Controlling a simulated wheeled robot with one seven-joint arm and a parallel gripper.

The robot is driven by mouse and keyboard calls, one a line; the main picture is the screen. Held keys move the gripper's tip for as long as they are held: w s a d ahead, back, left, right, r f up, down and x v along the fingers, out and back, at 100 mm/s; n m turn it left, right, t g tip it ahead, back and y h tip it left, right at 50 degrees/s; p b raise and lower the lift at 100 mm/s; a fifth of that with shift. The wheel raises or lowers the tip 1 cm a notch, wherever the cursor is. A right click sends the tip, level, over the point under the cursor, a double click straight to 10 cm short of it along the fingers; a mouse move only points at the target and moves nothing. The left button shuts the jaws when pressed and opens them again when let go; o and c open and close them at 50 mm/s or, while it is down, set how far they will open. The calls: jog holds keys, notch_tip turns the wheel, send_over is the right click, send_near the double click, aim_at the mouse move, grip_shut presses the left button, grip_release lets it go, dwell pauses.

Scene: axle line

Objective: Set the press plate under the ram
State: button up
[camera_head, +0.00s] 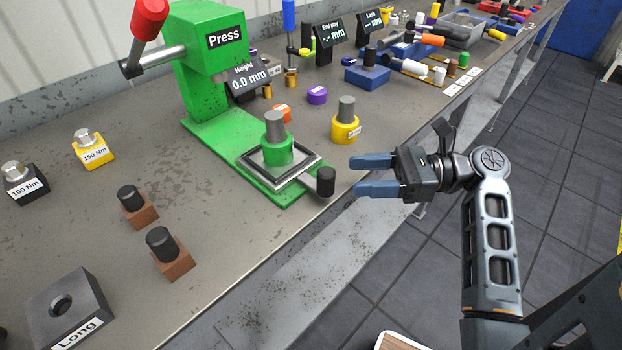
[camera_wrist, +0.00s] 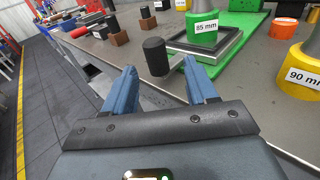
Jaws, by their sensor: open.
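The press plate (camera_head: 299,172) is a square, dark-rimmed plate on the front of the green press base, out from under the press head. It also shows in the wrist view (camera_wrist: 229,51). A green 85 mm piece (camera_head: 275,150) with a grey metal top stands on it. The plate's black knob handle (camera_head: 326,181) sticks out at the near right corner, toward my gripper. My gripper (camera_head: 364,175) is open and empty, just right of the knob. In the wrist view the knob (camera_wrist: 155,57) appears between and beyond the fingertips.
The green press (camera_head: 200,60) stands behind, with a red-tipped lever (camera_head: 150,18) and a display reading 0.0 mm. A yellow 90 mm piece (camera_head: 345,125) stands right of the plate. Black-topped brown blocks (camera_head: 170,258) stand at left. The bench edge runs below my gripper.

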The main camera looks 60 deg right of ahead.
aim_at(326, 180)
jog(key=shift+y, duration=0.3)
jog(key=x, duration=0.7)
jog(key=shift+a+f, duration=0.1)
jog(key=shift+a, duration=0.2)
grip_shut()
